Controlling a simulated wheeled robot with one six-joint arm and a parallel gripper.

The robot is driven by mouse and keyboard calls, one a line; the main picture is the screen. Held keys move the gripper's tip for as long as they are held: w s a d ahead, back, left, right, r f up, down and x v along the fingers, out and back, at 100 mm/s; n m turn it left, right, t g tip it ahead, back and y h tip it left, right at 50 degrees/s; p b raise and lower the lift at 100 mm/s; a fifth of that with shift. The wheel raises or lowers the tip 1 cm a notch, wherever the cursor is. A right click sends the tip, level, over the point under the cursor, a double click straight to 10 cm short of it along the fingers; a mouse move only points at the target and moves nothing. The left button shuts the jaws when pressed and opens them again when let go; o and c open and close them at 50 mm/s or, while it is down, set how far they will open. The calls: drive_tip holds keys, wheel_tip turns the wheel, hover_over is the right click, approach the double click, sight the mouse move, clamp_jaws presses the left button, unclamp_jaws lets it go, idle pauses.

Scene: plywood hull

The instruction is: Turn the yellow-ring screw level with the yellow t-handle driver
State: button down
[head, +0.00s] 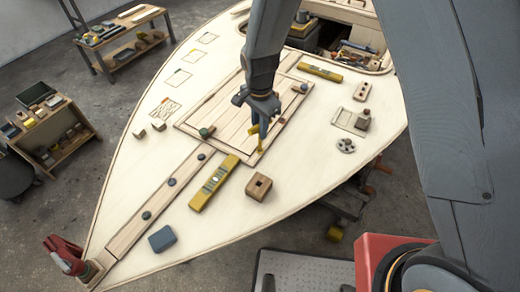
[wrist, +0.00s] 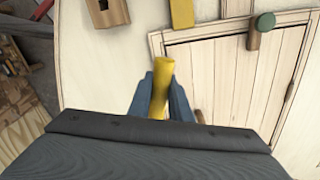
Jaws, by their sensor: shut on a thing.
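My gripper (head: 262,110) is shut on the yellow t-handle driver (head: 257,133) above the near right corner of the framed hatch panel. In the wrist view the driver's yellow handle (wrist: 162,85) sits between the two jaws. In the head view its shaft points down toward the panel's corner. I cannot make out the yellow-ring screw clearly in either view. Whether the driver's tip touches a screw cannot be told.
A yellow spirit level (head: 214,182) and a holed wooden block (head: 258,186) lie on the near deck. A green knob (head: 207,132) stands at the panel's left corner. A blue block (head: 162,238) and red clamp (head: 65,254) are nearer. Another level (head: 320,72) lies beyond.

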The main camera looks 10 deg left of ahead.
drive_tip(key=shift+s+m, duration=0.1)
drive_tip(key=shift+m, duration=0.3)
drive_tip(key=m, duration=0.5)
drive_tip(key=shift+r, duration=0.5)
